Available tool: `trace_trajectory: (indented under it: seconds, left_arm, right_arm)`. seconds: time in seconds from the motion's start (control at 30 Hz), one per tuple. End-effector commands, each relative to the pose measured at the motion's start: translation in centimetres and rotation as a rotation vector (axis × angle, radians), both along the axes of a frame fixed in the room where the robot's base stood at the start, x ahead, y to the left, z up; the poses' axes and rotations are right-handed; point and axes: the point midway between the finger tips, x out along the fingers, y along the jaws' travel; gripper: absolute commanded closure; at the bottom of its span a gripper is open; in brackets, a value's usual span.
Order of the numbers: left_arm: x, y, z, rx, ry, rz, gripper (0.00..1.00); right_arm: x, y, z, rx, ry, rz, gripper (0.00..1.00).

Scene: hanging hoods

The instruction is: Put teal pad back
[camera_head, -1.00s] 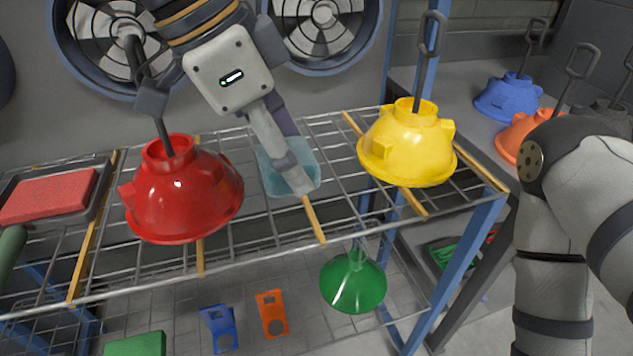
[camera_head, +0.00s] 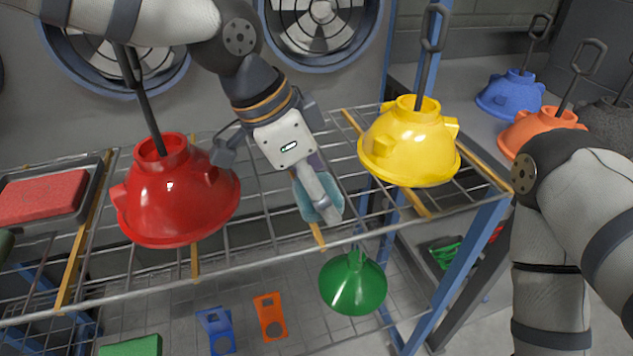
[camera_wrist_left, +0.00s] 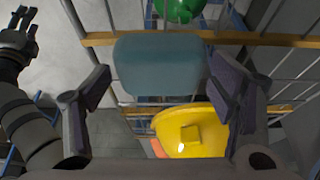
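The teal pad (camera_head: 310,203) is between the fingers of my left gripper (camera_head: 318,190), over the wire shelf (camera_head: 262,226) between the red and yellow hoods. In the left wrist view the teal pad (camera_wrist_left: 160,65) spans the gap between the two dark fingers, which sit at its side edges. In the head view the gripper partly hides the pad. I cannot tell its exact height above the wires. My right gripper (camera_wrist_left: 22,30) shows at the upper left of the left wrist view, its fingers apart and empty; in the head view only my right arm shows.
A red hood (camera_head: 175,205) hangs left and a yellow hood (camera_head: 410,150) right, close to the pad. A red pad (camera_head: 42,197) lies in a grey tray (camera_head: 98,185) at far left. A green funnel-shaped hood (camera_head: 353,285) hangs below the shelf. Yellow strips (camera_head: 316,234) cross the shelf.

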Motion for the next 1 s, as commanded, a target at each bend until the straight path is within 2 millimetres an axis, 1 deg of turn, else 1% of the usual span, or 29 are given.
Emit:
trace_trajectory:
  seconds: [0.27,0.33,0.43,0.6,0.7,0.83,1.0]
  left_arm:
    - [0.0,0.0,0.1,-0.001,0.000,0.000,0.18]
    - [0.0,0.2,0.7,-0.001,-0.003,0.002,0.18]
    - [-0.2,0.9,2.6,-0.003,-0.007,0.004,0.18]
    - [-0.8,2.6,7.2,-0.004,-0.009,0.004,0.18]
    - [-1.1,3.5,9.2,-0.003,-0.006,0.003,0.18]
    - [-1.4,4.2,10.8,-0.002,-0.001,0.001,0.18]
    - [-1.4,4.4,11.3,-0.002,0.002,0.001,0.18]
  right_arm:
    - [0.0,0.0,0.0,0.000,0.000,0.000,0.60]
    - [0.0,0.0,0.0,0.000,-0.002,0.000,0.60]
    - [0.3,0.0,0.3,0.000,-0.013,0.000,0.60]
    - [0.9,0.0,0.8,0.000,-0.033,0.000,0.60]
    - [1.1,0.0,1.0,0.000,-0.040,0.000,0.60]
    - [1.2,0.0,1.1,0.000,-0.044,0.000,0.60]
    - [1.2,0.0,1.1,0.000,-0.044,0.000,0.60]
